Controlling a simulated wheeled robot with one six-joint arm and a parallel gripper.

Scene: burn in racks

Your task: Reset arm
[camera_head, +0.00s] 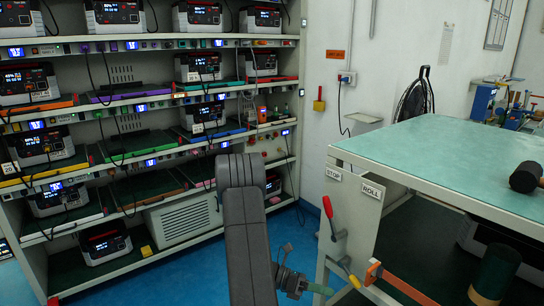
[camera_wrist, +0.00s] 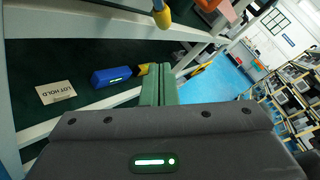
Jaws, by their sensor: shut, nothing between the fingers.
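My gripper (camera_head: 321,289) is low beside the left end of the green-topped bench, with my grey arm reaching down to it. In the wrist view its two green fingers (camera_wrist: 159,84) lie side by side, shut and with nothing between them.
The bench (camera_head: 440,150) fills the right, with a red lever (camera_head: 328,208) and an orange-ended bar (camera_head: 373,272) at its side. A rack (camera_head: 170,141) of several lit units stands at the left. Blue floor (camera_head: 285,232) shows between them.

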